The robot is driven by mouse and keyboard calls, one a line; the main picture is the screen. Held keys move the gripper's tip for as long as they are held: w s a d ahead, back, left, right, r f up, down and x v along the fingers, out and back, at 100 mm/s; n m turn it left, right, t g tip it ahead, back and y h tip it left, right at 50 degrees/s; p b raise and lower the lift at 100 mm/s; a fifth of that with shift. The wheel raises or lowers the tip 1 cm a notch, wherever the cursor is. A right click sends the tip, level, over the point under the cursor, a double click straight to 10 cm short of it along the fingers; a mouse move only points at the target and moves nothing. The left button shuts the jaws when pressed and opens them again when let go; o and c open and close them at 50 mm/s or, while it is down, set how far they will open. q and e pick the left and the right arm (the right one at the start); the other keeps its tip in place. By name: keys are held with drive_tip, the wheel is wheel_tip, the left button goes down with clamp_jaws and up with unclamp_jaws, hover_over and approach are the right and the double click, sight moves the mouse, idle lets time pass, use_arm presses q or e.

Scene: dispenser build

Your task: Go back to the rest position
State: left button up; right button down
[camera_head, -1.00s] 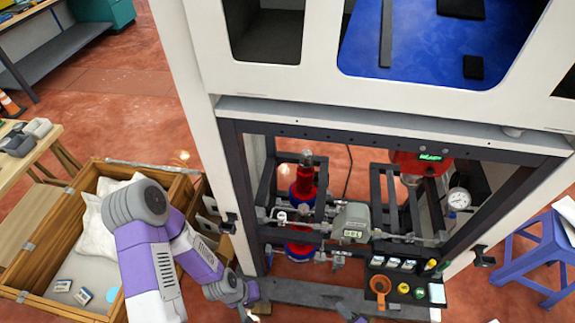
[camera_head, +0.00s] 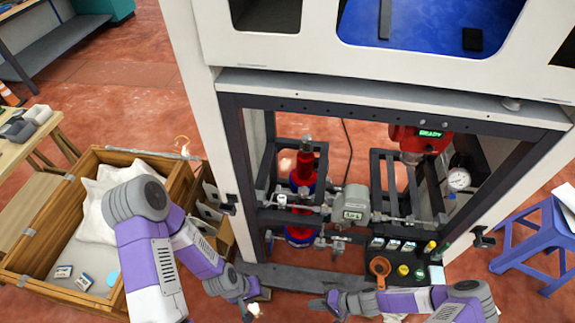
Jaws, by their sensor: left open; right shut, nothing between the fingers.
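My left arm comes in from the left over the wooden crate. Its gripper (camera_head: 252,306) is at the bottom of the view, just left of centre, in front of the machine's lower frame. It is small, open and holds nothing that I can see. My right arm comes in from the bottom right, and its gripper (camera_head: 320,306) points left at the bottom edge. It is shut and empty. The two grippers are apart, with a short gap between them. The dispenser machine (camera_head: 400,90) stands ahead, with red cylinders (camera_head: 301,185) and a grey valve box (camera_head: 355,203) inside its frame.
A wooden crate (camera_head: 35,290) with a white bag (camera_head: 97,208) and small boxes stands at left. A blue stool (camera_head: 540,240) stands at right. Red floor lies open at upper left.

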wheel_tip(320, 180, up, 10)
drive_tip(key=n+h+b, duration=0.2)
drive_tip(key=h+b, duration=0.1)
drive_tip(key=h, duration=0.3)
drive_tip(key=shift+a+g, duration=0.15)
drive_tip(key=shift+g, duration=0.15)
drive_tip(key=shift+s, duration=0.1)
idle(1.6)
